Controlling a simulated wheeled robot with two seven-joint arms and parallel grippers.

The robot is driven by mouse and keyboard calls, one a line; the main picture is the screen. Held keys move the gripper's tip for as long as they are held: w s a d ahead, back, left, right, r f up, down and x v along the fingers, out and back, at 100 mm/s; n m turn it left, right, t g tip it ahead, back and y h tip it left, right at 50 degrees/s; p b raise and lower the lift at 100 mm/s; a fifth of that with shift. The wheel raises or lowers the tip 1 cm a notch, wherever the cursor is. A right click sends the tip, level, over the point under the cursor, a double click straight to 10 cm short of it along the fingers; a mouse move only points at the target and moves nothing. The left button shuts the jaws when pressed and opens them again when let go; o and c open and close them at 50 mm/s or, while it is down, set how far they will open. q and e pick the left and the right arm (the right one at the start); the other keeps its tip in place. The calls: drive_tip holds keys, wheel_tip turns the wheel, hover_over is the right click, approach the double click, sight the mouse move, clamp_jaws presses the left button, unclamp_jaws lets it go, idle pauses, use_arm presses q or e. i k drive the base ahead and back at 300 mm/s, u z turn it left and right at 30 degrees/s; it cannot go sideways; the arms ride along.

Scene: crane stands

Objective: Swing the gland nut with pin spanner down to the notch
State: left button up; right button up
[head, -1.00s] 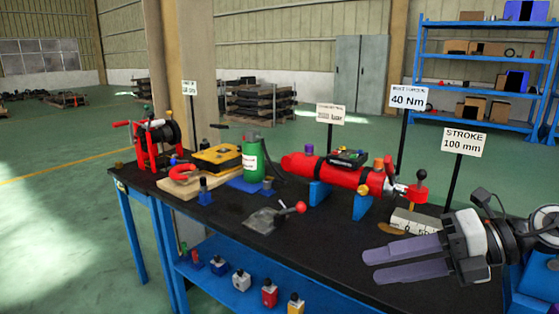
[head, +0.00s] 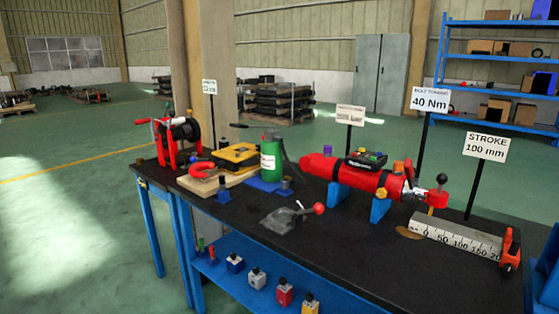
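A red hydraulic cylinder (head: 345,176) lies on blue cradles on the black bench, right of the middle. At its right end is a silver and red fitting (head: 436,198) with an upright black-knobbed handle (head: 441,181). This looks like the gland nut with its spanner, but it is small, and I cannot make out a notch. A separate grey piece with a red-balled lever (head: 300,213) lies in front of the cylinder. Neither of my grippers is in view, and nothing touches the fitting in the picture.
A white stroke scale (head: 455,236) with a red end piece (head: 510,250) lies right of the fitting. Sign posts stand behind, including the 40 Nm sign (head: 430,99) and the STROKE sign (head: 484,146). A green bottle (head: 271,158) and a red reel (head: 178,137) stand further left.

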sight(410, 186)
drive_tip(key=u, duration=0.25)
drive_tip(key=k, duration=0.15)
drive_tip(key=z, duration=1)
